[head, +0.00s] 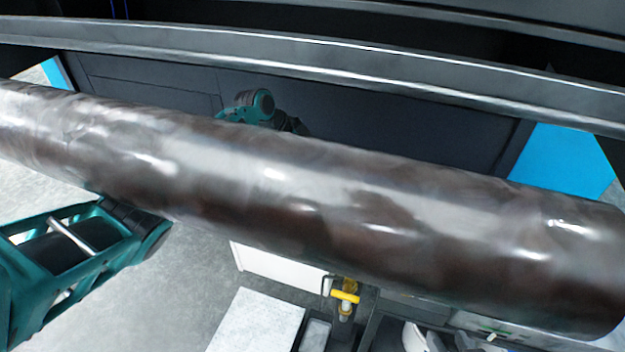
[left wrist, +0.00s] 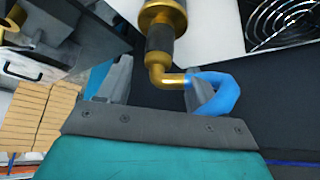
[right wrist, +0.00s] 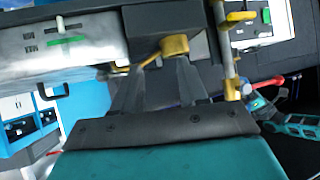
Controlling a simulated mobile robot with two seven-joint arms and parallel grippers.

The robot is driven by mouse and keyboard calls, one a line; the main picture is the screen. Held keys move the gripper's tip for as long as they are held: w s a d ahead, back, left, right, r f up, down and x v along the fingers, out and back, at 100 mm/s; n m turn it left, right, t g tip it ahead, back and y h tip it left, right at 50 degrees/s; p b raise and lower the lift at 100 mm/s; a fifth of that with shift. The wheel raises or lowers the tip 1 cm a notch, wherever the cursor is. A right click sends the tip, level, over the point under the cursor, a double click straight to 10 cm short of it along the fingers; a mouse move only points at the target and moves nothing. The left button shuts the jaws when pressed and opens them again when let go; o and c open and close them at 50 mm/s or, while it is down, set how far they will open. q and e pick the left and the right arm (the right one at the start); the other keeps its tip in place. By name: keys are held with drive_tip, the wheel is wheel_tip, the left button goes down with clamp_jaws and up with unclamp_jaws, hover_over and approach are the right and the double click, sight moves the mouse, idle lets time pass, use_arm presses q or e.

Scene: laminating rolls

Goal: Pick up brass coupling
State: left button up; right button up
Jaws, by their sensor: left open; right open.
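In the left wrist view a brass fitting (left wrist: 168,14) with a black collar hangs at the top centre and ends in a brass elbow (left wrist: 162,77) joined to a blue hose (left wrist: 217,95). My left gripper (left wrist: 160,75) is open, and the elbow shows between its fingers; I cannot tell whether they touch. In the right wrist view my right gripper (right wrist: 157,75) is open, with a brass-coloured part (right wrist: 173,46) just beyond its fingertips. I cannot tell which brass part is the coupling. In the head view no fingertips show clearly.
A large dark, shiny roll (head: 300,200) crosses the head view and hides much behind it. A yellow-handled valve (head: 345,297) stands below it. A vertical pipe (right wrist: 227,60) is right of my right gripper. Stacked tan boxes (left wrist: 40,115) lie left in the left wrist view.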

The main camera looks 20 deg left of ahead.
use_arm(q)
drive_tip(key=b+x, duration=0.2)
drive_tip(key=x, duration=0.2)
drive_tip(key=shift+d+f, duration=0.2)
drive_tip(key=shift+f, duration=0.15)
drive_tip(key=shift+r, duration=0.1)
drive_tip(key=c, duration=1.2)
